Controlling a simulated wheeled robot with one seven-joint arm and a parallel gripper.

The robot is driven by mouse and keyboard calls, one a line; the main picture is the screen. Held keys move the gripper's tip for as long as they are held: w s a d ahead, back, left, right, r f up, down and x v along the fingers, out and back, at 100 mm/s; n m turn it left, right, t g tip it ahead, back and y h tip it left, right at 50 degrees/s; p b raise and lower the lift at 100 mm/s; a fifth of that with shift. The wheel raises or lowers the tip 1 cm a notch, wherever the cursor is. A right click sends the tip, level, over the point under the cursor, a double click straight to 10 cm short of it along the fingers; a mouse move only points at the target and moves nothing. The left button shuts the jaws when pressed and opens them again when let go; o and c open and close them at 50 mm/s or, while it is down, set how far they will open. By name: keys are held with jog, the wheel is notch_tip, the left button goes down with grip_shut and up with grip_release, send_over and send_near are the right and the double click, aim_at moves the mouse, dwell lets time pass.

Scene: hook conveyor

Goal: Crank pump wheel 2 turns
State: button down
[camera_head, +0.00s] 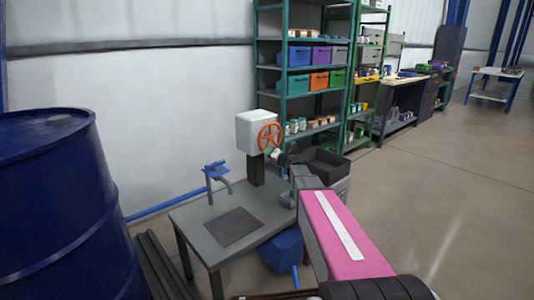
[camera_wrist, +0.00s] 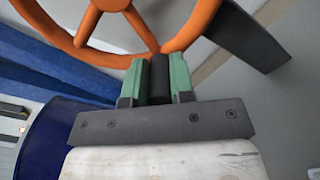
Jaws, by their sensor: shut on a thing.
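The orange pump wheel (camera_head: 269,137) is mounted on the side of a white box (camera_head: 250,131) that stands on a dark post on a grey table. Its rim and spokes fill the top of the wrist view (camera_wrist: 122,53). My gripper (camera_head: 281,158) is at the wheel's lower right. In the wrist view, its two green fingers (camera_wrist: 159,77) are shut on a black crank handle (camera_wrist: 160,78) at the wheel's rim. The handle's far end is hidden behind the rim. In the head view the fingertips are too small to make out clearly.
The grey table (camera_head: 190,219) carries a blue-topped spout (camera_head: 214,168) and a dark flat plate. A blue drum (camera_head: 62,205) stands at the left. A dark bin (camera_head: 318,164) lies behind my arm. Shelves (camera_head: 288,55) stand behind; the floor at right is clear.

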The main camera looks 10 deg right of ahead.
jog(key=w+d+r+n, duration=0.3)
jog(key=d+n, duration=0.1)
jog(key=n, duration=0.8)
jog(key=w+d+r+n, duration=0.3)
jog(key=d+n, duration=0.2)
jog(key=n, duration=0.7)
jog(key=shift+d+r+n, duration=0.2)
jog(key=shift+n, duration=0.2)
jog(key=c, duration=1)
grip_release()
